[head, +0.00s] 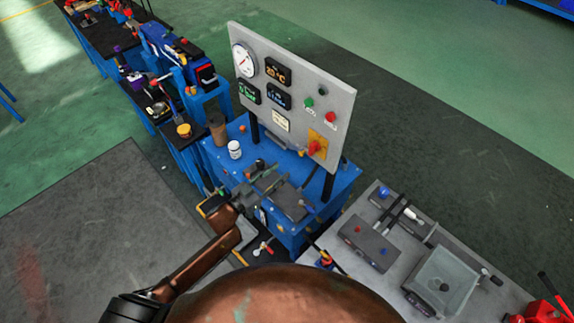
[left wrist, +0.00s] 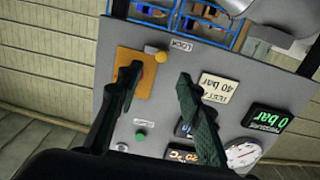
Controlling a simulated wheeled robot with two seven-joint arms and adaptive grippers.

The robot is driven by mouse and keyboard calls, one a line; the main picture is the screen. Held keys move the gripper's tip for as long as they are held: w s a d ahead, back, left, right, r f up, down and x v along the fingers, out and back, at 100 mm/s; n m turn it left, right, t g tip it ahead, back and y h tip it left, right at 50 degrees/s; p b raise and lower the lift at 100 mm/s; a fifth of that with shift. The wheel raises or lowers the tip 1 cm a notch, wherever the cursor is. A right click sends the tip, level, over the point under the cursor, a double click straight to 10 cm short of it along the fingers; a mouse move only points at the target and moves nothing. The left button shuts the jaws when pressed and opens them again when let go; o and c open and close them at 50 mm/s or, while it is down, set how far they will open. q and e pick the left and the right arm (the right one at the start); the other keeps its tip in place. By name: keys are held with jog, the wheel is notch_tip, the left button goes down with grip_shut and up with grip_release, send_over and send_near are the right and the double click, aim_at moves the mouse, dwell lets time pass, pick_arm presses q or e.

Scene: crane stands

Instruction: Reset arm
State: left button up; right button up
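My left arm comes in from the left in the head view, and its gripper (head: 268,178) is in front of the grey upright panel (head: 240,40), over the blue stand. In the left wrist view the two dark fingers of my left gripper (left wrist: 157,80) are spread apart with nothing between them. The grey panel (left wrist: 165,105) shows upside down behind them. Its red knob on an orange plate (left wrist: 148,90) is partly hidden by one finger. The same red knob (head: 316,147) is at the panel's lower right in the head view. I cannot make out my right gripper.
The blue stand (head: 218,160) carries a white jar (head: 234,149) and a brown cup (head: 217,129) left of the panel. A grey bench (head: 390,290) with a clear box (head: 440,280) stands at the right. More benches with tools stand at the back left. The green floor (head: 420,50) behind the panel is clear.

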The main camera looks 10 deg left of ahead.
pick_arm(q)
jog(key=shift+v, duration=0.95)
